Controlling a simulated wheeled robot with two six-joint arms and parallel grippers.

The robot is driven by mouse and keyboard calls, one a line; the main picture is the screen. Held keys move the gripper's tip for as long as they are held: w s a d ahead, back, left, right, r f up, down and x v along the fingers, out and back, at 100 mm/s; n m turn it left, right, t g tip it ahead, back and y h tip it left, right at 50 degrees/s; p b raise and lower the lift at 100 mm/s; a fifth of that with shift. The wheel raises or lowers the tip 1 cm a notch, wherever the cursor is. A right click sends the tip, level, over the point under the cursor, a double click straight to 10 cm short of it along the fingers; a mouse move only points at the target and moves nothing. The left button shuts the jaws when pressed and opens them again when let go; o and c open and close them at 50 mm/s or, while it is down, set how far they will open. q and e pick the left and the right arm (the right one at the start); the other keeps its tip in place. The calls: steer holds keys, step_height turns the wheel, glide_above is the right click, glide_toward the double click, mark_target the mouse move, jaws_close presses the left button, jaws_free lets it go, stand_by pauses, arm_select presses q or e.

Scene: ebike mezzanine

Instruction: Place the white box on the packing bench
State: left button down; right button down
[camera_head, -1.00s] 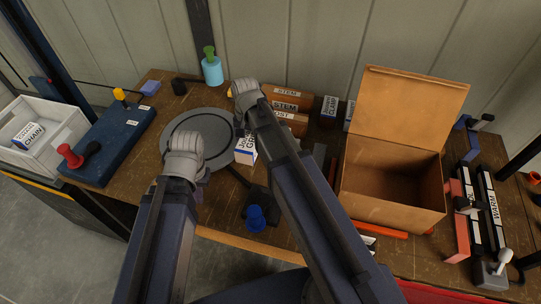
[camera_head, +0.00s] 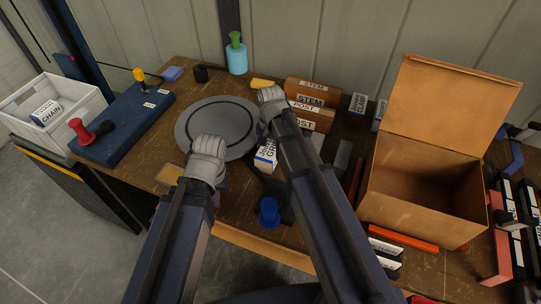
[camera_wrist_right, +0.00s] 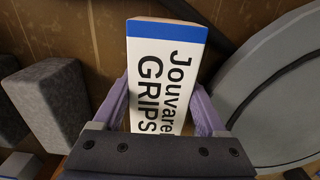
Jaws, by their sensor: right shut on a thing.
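The white box (camera_head: 265,158) has a blue end band and the word GRIPS. It shows just right of the round grey disc in the head view, partly covered by my right arm. In the right wrist view, my right gripper (camera_wrist_right: 163,100) has its two fingers closed against the sides of the white box (camera_wrist_right: 165,70). I cannot tell whether the box touches the wooden bench (camera_head: 240,215) below it. My left gripper (camera_head: 207,160) is near the disc's front edge; its fingers are hidden by its wrist.
The grey disc (camera_head: 197,122) lies left of the box. STEM and POST boxes (camera_head: 311,95) and grey blocks stand to the right, then an open cardboard box (camera_head: 415,205). A blue stand (camera_head: 268,212) is in front. A blue board (camera_head: 125,130) and white crate (camera_head: 25,105) are left.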

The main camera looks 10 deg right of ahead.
mark_target(270, 146)
arm_select(q)
steer(key=shift+f, duration=0.2)
arm_select(e)
steer(key=shift+f, duration=0.15)
steer(key=shift+c, duration=1)
jaws_free()
arm_select(q)
steer(key=shift+r, duration=0.15)
arm_select(e)
step_height(270, 146, up, 12)
steer(key=p, duration=1.2)
steer(key=shift+r, duration=0.25)
arm_select(q)
step_height(270, 146, up, 12)
arm_select(e)
steer(key=s+a+n, duration=0.3)
steer(key=s+n, duration=0.2)
steer(key=s, duration=0.2)
steer(key=s+a+n+h, duration=0.1)
steer(key=s+a+n, duration=0.3)
steer(key=s, duration=0.3)
steer(key=shift+s+a+n, duration=0.2)
steer(key=shift+s+n, duration=0.1)
steer(key=shift+n, duration=0.5)
